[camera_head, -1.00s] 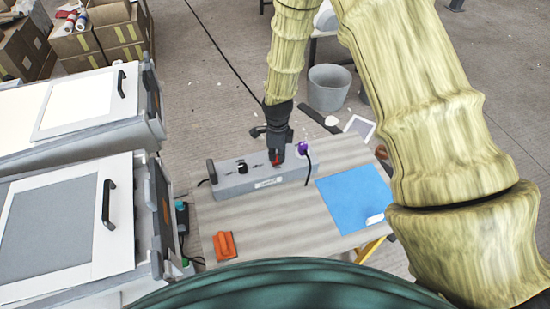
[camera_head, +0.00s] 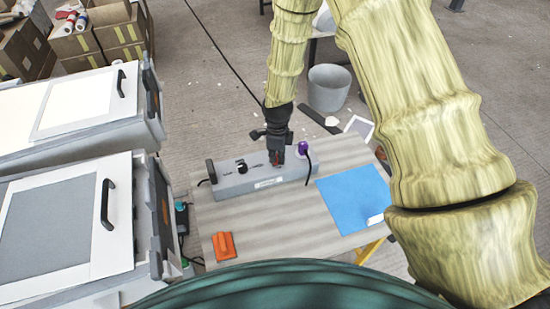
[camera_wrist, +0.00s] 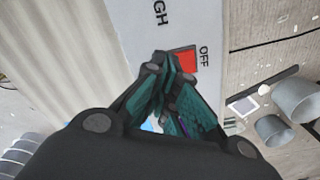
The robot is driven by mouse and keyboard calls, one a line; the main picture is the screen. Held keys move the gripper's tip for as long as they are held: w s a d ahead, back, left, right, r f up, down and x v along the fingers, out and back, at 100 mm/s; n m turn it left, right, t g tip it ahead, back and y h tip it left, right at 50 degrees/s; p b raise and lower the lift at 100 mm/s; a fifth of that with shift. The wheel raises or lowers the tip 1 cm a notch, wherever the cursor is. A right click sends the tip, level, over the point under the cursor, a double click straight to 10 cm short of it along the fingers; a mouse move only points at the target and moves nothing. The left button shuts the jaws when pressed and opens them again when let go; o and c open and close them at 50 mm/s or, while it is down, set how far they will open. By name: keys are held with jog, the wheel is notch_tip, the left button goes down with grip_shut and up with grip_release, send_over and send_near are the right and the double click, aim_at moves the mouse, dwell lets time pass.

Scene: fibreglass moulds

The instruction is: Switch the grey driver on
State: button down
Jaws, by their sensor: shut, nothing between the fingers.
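The grey driver (camera_head: 232,184) is a long, low box on the wooden table, with a dark knob and small markings on its top. In the wrist view its pale top face (camera_wrist: 135,18) fills the upper middle. A red switch (camera_wrist: 187,60) is there beside the printed word "OFF". My gripper (camera_head: 276,160) is at the right part of the driver's top, pointing down. In the wrist view my gripper (camera_wrist: 164,68) is shut and empty, with its tips just beside the red switch and partly covering it. I cannot tell whether they touch it.
A purple-ended dark cable (camera_head: 304,149) rises at the driver's right end. A blue sheet (camera_head: 350,198) lies on the table's right, and an orange block (camera_head: 223,246) at its front left. White-topped cabinets (camera_head: 60,215) stand close on the left. A grey bin (camera_head: 328,88) is behind.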

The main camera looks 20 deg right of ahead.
jog(key=shift+f, duration=0.35)
dwell(0.3)
jog(key=shift+r, duration=0.1)
jog(key=shift+r+p, duration=2.15)
jog(key=shift+r, duration=1.25)
jog(key=shift+s, duration=0.1)
